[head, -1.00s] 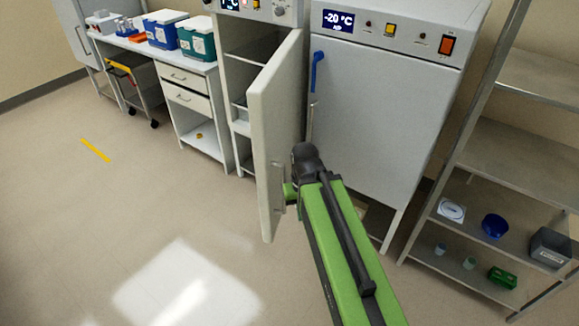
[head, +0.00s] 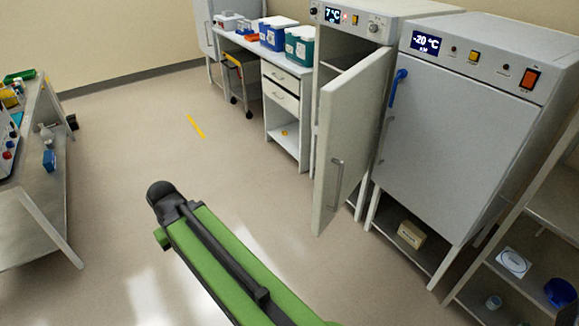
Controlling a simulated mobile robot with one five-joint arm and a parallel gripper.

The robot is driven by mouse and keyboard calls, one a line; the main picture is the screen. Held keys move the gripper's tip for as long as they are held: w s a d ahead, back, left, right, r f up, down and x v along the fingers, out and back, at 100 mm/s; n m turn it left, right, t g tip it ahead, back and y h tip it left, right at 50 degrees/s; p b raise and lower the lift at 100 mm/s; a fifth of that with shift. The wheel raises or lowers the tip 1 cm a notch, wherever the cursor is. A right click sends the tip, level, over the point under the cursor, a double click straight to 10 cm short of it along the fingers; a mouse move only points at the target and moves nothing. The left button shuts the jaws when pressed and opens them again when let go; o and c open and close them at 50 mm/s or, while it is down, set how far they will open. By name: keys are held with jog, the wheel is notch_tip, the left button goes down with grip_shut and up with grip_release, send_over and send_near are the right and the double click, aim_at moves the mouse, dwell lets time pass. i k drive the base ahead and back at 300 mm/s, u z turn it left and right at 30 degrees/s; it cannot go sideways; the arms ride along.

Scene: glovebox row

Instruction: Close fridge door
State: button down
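The fridge (head: 330,42) has a display reading 7 °C and stands between the white drawer bench and the -20 °C freezer. Its white door (head: 352,125) stands wide open, swung out toward me, with the hinge side by the freezer.
The freezer (head: 455,130), shut with a blue handle, stands right of the open door. A metal shelf rack (head: 480,305) is at the lower right. A bench (head: 38,205) with bottles stands at the far left. The floor (head: 240,190) between is clear.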

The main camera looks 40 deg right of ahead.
aim_at(350, 105)
jog(key=u, duration=0.3)
jog(key=k, duration=1.35)
jog(key=z, duration=0.65)
jog(key=i, duration=0.95)
jog(key=u, duration=0.15)
